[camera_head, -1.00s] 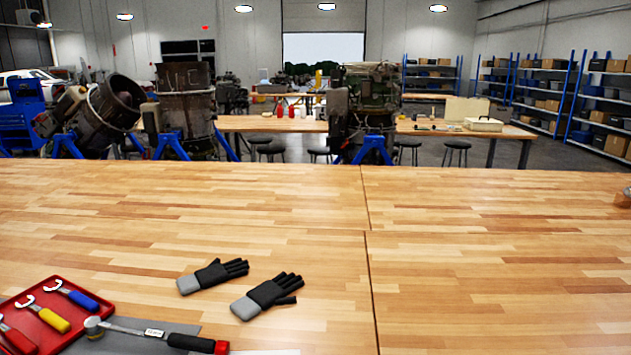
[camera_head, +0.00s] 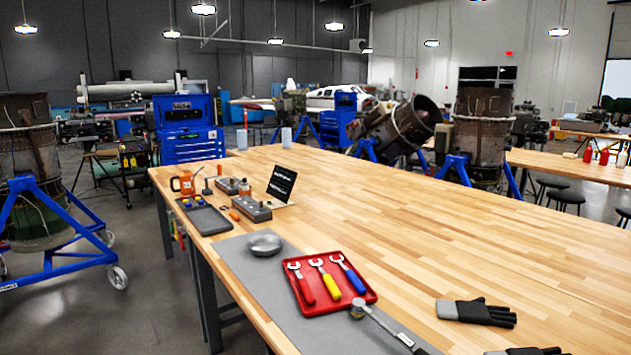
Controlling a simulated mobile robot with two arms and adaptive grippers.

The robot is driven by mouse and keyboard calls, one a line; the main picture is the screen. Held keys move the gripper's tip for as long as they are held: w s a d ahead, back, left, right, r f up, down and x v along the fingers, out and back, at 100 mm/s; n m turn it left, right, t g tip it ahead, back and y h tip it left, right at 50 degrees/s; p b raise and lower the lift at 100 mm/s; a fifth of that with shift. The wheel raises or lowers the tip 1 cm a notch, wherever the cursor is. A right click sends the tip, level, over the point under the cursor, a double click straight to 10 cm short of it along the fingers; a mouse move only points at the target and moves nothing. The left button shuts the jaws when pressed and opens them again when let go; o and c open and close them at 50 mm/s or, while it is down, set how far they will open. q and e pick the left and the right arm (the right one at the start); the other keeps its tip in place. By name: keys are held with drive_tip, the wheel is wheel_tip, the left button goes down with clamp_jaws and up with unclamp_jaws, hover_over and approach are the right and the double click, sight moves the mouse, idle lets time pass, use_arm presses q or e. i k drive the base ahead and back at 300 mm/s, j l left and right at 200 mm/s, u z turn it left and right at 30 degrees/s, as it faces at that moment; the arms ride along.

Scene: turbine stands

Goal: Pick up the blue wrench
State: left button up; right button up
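The blue wrench (camera_head: 352,280) lies in a red tray (camera_head: 318,312) on the workbench, in the lower middle of the head view. It is the rightmost of three wrenches, with its open jaw toward the far side and its blue handle toward me. A yellow-handled wrench (camera_head: 329,283) lies beside it, and a red-handled wrench (camera_head: 305,289) lies at the left of the tray. Neither of my grippers shows in this view.
A grey mat (camera_head: 242,275) holds the tray, a metal bowl (camera_head: 265,244) and a torque wrench (camera_head: 375,318) close to the tray's right side. Black-grey gloves (camera_head: 478,312) lie to the right. An orange can (camera_head: 184,182) and small parts stand farther left. The bench's middle is clear.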

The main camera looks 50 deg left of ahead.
sight(362, 290)
drive_tip(key=u, duration=0.3)
drive_tip(key=i+j+u, duration=0.1)
drive_tip(key=j+u, duration=0.2)
drive_tip(key=i+j+u, duration=0.25)
drive_tip(key=j, duration=0.2)
drive_tip(key=i+j+u, duration=0.1)
drive_tip(key=j+u, duration=0.2)
drive_tip(key=i+j, duration=0.35)
drive_tip(key=j, duration=0.2)
drive_tip(key=i+j+u, duration=0.15)
drive_tip(key=i+j, duration=0.25)
drive_tip(key=j, duration=0.2)
drive_tip(key=i+j, duration=0.35)
drive_tip(key=j, duration=0.15)
drive_tip(key=u, duration=0.05)
